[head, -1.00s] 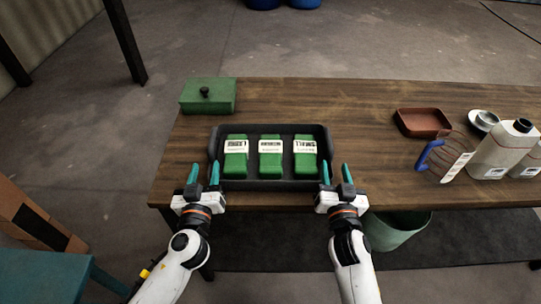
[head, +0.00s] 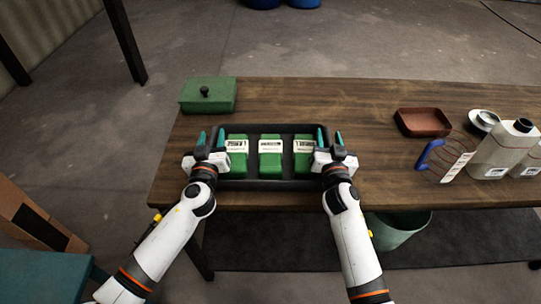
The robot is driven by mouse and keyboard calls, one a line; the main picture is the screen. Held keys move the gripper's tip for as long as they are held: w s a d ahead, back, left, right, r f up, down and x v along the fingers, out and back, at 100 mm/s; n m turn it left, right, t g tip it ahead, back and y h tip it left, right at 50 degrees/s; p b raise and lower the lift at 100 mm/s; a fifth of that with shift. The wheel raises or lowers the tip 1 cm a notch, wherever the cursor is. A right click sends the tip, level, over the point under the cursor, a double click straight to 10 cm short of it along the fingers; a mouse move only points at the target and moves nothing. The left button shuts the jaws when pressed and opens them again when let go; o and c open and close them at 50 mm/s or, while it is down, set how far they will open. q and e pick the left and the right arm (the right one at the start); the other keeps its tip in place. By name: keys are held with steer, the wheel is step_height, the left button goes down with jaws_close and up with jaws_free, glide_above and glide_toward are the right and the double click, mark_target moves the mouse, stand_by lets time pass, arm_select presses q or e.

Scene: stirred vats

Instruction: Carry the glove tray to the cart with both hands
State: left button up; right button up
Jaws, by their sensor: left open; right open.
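The glove tray (head: 270,184) is a black tray on the wooden table, near its front left part. It holds three green packs with white labels, the middle one (head: 270,165) fully in view. My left gripper (head: 211,140) is open at the tray's left end, its teal fingertips about the left wall. My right gripper (head: 329,138) is open at the right end, its fingertips about the right wall. The grippers hide parts of both end walls and of the outer packs. I cannot tell if the fingers touch the tray. No cart can be made out.
A green lidded box (head: 208,96) stands behind the tray at the left. A brown tray (head: 422,122), a blue-handled jug (head: 440,160) and white bottles (head: 497,148) stand at the right. The table (head: 360,110) is clear between. A green bin (head: 398,230) is below the front edge.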

arm_select(q)
steer(key=shift+c, duration=0.2)
arm_select(e)
steer(key=shift+c, duration=0.2)
arm_select(q)
jaws_close()
arm_select(e)
jaws_close()
arm_select(q)
steer(key=shift+r, duration=0.15)
arm_select(e)
steer(key=shift+r, duration=0.15)
